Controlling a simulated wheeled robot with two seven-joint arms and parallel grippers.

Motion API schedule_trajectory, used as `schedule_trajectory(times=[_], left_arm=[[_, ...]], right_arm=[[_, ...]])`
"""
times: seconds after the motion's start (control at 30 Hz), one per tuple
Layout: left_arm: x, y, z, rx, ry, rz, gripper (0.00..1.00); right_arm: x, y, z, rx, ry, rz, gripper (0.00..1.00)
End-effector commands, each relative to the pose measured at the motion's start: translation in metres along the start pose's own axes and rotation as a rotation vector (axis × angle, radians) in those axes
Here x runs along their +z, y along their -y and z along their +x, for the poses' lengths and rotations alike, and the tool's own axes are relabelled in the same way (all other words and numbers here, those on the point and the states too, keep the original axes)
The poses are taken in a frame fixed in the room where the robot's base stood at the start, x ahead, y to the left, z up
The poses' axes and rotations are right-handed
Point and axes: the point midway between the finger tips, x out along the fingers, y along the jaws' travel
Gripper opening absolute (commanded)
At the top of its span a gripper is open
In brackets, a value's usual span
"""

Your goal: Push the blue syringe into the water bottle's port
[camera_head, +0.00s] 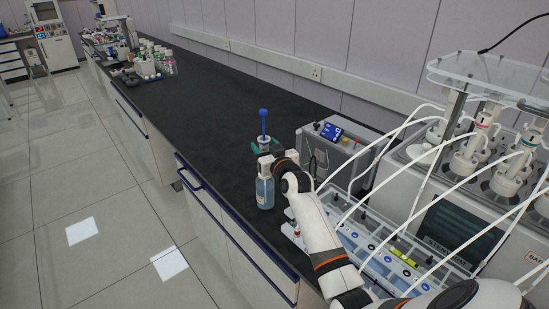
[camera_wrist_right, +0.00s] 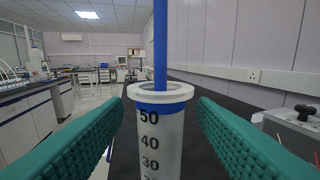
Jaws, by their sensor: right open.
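The blue syringe (camera_head: 263,124) stands upright over the bench, its blue plunger and round knob raised. Its pale barrel with a white flange shows in the right wrist view (camera_wrist_right: 161,132). My right gripper (camera_head: 266,147) is open around the barrel, one green finger on each side with a visible gap. The water bottle (camera_head: 265,191), clear with bluish liquid, stands upright on the bench, nearer the camera than the syringe. My right wrist covers part of its top, so its port cannot be made out. The syringe's lower end is hidden. My left gripper is not in view.
A grey control box (camera_head: 333,147) stands just right of the syringe. A blue-and-white tray (camera_head: 373,246) and the reactor unit with white tubes (camera_head: 450,225) fill the right. The black bench (camera_head: 205,115) is clear to the left, with bottles (camera_head: 155,58) farther back.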

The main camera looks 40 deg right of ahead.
Motion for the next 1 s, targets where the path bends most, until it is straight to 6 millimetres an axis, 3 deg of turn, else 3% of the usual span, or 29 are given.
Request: schedule_trajectory(times=[0.3,0.5,0.7,1.0], left_arm=[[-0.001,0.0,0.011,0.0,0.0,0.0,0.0],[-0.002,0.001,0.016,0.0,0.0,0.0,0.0],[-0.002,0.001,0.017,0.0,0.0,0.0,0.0],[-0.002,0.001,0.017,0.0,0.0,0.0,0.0]], right_arm=[[-0.003,0.0,-0.063,0.0,-0.001,-0.002,0.52],[-0.003,0.0,-0.095,0.0,-0.003,-0.002,0.52],[-0.001,0.0,-0.106,-0.001,-0.002,-0.001,0.52],[-0.001,0.0,-0.107,-0.001,-0.002,-0.001,0.52]])
